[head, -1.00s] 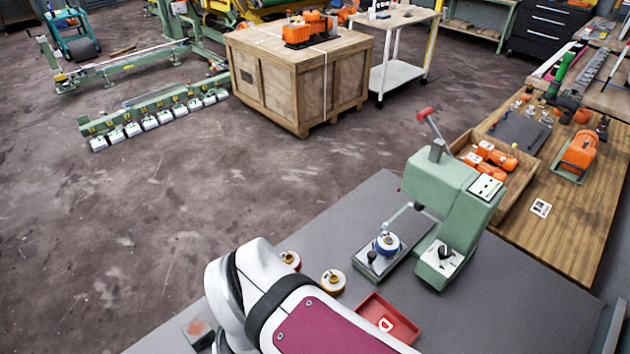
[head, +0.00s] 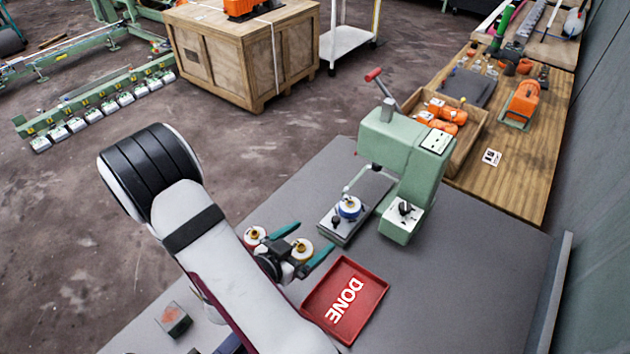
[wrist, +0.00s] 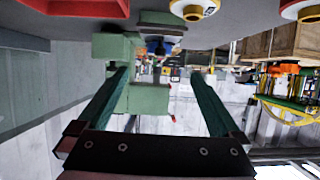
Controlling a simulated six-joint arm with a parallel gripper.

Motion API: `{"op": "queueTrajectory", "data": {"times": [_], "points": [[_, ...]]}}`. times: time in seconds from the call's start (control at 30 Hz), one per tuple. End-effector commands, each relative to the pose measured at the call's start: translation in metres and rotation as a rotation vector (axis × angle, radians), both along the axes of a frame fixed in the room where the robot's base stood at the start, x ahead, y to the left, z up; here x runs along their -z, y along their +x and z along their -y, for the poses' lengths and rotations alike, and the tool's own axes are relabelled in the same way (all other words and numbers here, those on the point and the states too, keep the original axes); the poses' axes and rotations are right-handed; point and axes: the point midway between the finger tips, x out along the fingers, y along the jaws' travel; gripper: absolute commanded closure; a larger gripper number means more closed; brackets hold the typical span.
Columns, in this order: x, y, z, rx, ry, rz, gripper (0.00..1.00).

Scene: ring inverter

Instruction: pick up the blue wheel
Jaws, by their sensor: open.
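The blue wheel (head: 348,208) sits on the base plate of the green press (head: 405,150), under its arm, in the head view. It has a white top with a brass-coloured centre. In the wrist view my gripper (wrist: 160,72) is also open and empty.
A yellow-rimmed wheel (head: 301,248) and a red-rimmed wheel (head: 254,235) lie near my gripper, partly behind it. A red tray marked DONE (head: 373,308) is in front of the press. A wooden box (head: 468,145) stands behind the press. The grey table right of the tray is clear.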

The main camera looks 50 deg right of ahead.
Motion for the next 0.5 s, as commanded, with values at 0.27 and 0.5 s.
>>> {"op": "queueTrajectory", "data": {"times": [0.27,0.5], "points": [[0.025,-0.005,0.067,0.012,-0.016,-0.012,0.00],[0.039,-0.003,0.103,0.007,-0.015,-0.010,0.00]]}}
